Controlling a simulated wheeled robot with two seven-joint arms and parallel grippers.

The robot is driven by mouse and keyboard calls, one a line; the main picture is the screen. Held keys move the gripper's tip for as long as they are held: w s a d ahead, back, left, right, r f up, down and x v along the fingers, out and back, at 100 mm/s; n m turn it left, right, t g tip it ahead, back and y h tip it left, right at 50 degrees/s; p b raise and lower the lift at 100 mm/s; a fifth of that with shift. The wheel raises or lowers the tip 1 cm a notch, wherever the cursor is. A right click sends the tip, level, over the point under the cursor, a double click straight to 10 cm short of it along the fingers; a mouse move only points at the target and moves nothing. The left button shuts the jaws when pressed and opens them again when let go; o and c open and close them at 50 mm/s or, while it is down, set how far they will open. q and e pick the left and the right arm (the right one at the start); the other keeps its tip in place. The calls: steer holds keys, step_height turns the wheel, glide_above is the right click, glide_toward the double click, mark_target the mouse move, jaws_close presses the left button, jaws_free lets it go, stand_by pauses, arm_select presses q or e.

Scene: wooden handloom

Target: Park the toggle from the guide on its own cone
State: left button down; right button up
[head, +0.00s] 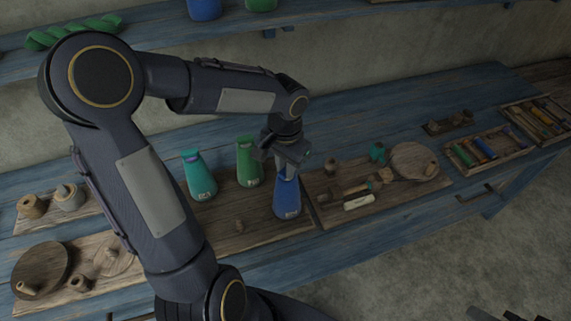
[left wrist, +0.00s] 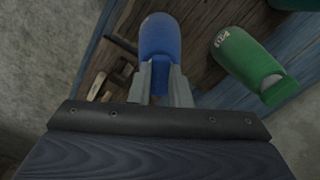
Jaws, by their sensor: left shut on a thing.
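The blue cone (head: 287,200) stands upright on a wooden board, with a pale label on its front. My left gripper (head: 284,166) is right over its top, pointing down. In the left wrist view the two grey fingers (left wrist: 162,82) are shut on a small blue toggle (left wrist: 160,76) at the narrow end of the blue cone (left wrist: 160,38). The fingers mostly hide the toggle, and I cannot tell whether it rests on the cone. Dark parts at the lower right edge of the head view seem to be my right gripper (head: 518,314); its jaws are unclear.
A green cone (head: 248,165) and a teal cone (head: 199,178) stand left of the blue one, each with a top piece. A small wooden piece (head: 239,226) lies in front. A tool board (head: 400,190) and trays of coloured spools (head: 488,150) are to the right.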

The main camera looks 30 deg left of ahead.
arm_select(q)
steer(key=c, duration=1.3)
jaws_free()
step_height(320, 180, up, 8)
steer(key=shift+f, duration=0.1)
steer(key=s+d+n+t+h, duration=0.1)
steer(key=s+t, duration=0.1)
steer(key=s, duration=0.3)
steer(key=s+d+n+t+h, duration=0.1)
steer(key=s+d, duration=0.1)
steer(key=s, duration=0.4)
steer(key=s+d+n+t+h, duration=0.1)
steer(key=s+t, duration=0.1)
steer(key=s, duration=0.3)
steer(key=shift+s+d+f+n+t+h, duration=0.15)
steer(key=shift+s+f+n+t+h, duration=0.15)
steer(key=shift+h, duration=0.1)
